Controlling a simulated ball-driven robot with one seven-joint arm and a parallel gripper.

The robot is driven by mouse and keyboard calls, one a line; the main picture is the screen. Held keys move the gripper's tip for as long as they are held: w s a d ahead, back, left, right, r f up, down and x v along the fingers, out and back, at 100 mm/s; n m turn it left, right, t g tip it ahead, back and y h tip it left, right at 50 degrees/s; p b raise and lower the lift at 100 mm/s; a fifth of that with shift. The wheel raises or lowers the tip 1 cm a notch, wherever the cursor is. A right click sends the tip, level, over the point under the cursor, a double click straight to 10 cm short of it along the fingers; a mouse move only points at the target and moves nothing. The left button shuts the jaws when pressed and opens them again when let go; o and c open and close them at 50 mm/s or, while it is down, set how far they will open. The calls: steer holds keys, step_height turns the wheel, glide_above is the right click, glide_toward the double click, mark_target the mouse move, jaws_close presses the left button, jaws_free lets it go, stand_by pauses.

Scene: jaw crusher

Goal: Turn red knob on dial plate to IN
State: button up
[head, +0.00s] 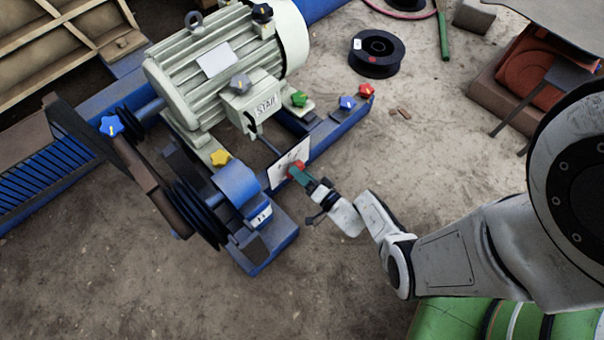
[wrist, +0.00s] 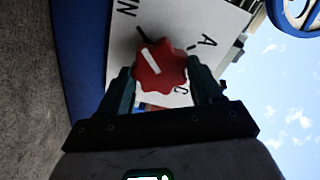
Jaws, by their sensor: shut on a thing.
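The red knob (wrist: 160,66) sits on the white dial plate (wrist: 180,22) in the wrist view. My gripper (wrist: 162,80) is shut on the knob, one dark green finger on each side. The knob's white line slants to the upper left, roughly toward a black tick below the letters IN. The letters A and C show on the right of the plate. In the head view the dial plate (head: 283,161) stands tilted on the blue frame, and my gripper (head: 298,170) reaches it from the lower right. The knob is mostly hidden by the fingers there.
A grey-green motor (head: 215,70) stands behind the plate, with a START box (head: 262,103). A black spool (head: 377,53) lies behind. Bare ground lies to the right.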

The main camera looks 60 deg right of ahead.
steer(key=shift+s+a+f+n, duration=0.15)
steer(key=shift+n, duration=0.25)
steer(key=o, duration=1.1)
steer(key=shift+c, duration=0.2)
steer(key=p+v, duration=0.1)
steer(key=v, duration=0.9)
steer(key=shift+s+p, duration=0.3)
steer(key=shift+p, duration=0.05)
